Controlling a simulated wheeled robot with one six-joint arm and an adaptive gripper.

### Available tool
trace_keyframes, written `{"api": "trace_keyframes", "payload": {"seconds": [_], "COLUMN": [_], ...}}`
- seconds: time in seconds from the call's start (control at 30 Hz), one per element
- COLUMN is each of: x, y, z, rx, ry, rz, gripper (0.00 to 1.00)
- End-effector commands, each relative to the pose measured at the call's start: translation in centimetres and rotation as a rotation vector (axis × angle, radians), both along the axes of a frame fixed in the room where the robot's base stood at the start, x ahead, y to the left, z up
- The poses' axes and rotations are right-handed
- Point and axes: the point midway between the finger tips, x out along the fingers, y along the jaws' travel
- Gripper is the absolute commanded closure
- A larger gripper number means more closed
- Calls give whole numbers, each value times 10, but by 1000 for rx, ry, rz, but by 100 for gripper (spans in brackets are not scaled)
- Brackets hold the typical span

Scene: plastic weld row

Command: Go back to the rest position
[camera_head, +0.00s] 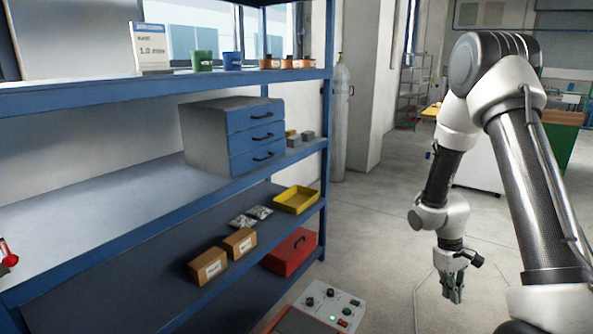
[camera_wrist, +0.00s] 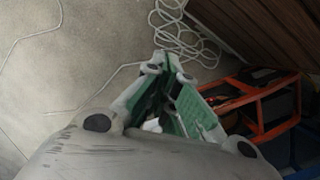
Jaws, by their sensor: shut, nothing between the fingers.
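My gripper (camera_head: 453,294) hangs down at the lower right of the head view, in free air over the concrete floor and apart from the shelf. Its fingers are together with nothing between them. In the wrist view the gripper (camera_wrist: 166,62) shows green-sided fingers that come close together at the tips. My arm is bent, with the upper part raised and the forearm hanging down to the right of the shelf.
A blue shelf unit (camera_head: 310,74) stands at left, holding a drawer cabinet (camera_head: 205,140), a yellow tray (camera_head: 296,200) and a red box (camera_head: 290,251). A control box (camera_head: 330,306) is low in front. White cable (camera_wrist: 185,35) and an orange frame (camera_wrist: 262,100) lie below my gripper.

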Motion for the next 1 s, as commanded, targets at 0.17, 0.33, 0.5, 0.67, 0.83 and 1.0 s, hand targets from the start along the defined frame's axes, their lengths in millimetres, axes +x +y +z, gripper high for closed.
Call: {"api": "trace_keyframes", "payload": {"seconds": [0.17, 0.33, 0.5, 0.67, 0.83, 1.0], "x": [-42, -89, -134, -167, -183, -189], "y": [8, 24, 42, 57, 63, 64], "z": [104, 179, 236, 275, 310, 336], "rx": [-17, 6, 56, 115, 155, 175], "ry": [-14, -56, -140, -281, -469, -593], "rz": [-132, -230, -294, -317, -303, -285], "gripper": [100, 100, 100, 100, 100, 100]}}
